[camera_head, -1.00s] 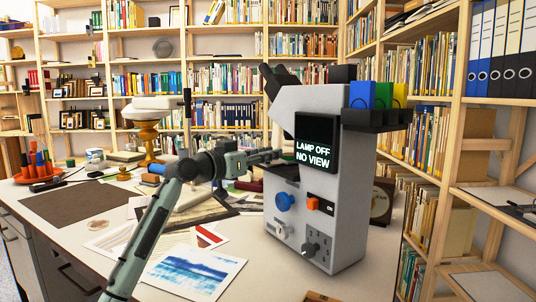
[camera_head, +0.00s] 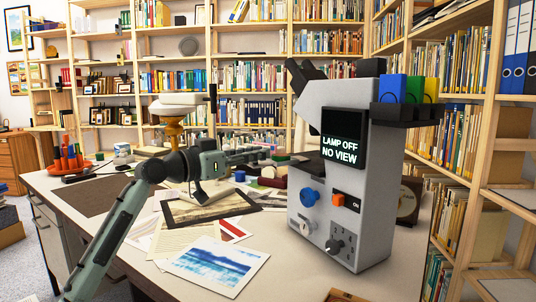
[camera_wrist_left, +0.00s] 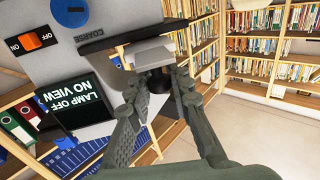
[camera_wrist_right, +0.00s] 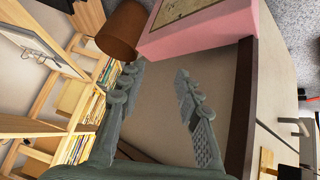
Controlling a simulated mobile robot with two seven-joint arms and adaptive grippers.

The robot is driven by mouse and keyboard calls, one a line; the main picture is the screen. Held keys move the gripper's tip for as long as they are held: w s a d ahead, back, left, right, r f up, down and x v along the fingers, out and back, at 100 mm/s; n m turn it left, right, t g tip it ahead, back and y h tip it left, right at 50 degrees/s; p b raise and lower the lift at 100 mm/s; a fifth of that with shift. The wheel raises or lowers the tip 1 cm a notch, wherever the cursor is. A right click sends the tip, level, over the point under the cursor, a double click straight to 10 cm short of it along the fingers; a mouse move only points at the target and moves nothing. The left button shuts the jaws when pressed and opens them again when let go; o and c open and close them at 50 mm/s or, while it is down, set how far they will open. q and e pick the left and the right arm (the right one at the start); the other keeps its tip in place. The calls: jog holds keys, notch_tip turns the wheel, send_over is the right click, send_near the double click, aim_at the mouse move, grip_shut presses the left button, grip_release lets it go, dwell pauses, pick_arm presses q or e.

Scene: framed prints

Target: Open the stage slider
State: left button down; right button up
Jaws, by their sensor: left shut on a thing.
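The grey microscope (camera_head: 345,190) stands on the desk, its screen reading "LAMP OFF NO VIEW". A dark stage (camera_head: 308,163) juts from its left side. My left gripper (camera_head: 262,155) lies level to the left of this stage. How far the slider stands out is hidden. My right gripper (camera_wrist_right: 157,72) shows only in the right wrist view, open and empty, with a pink box beyond it.
A blue watercolour print (camera_head: 212,266) and other papers lie on the desk in front. A blue knob (camera_head: 309,197) and an orange switch (camera_head: 337,198) are on the microscope. The pink box (camera_wrist_right: 200,35) and a brown pot (camera_wrist_right: 122,28) are near my right gripper.

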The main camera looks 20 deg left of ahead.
pick_arm(q)
jog(key=c, duration=1.4)
grip_release()
jog(key=shift+o, duration=0.2)
jog(key=v, duration=1.2)
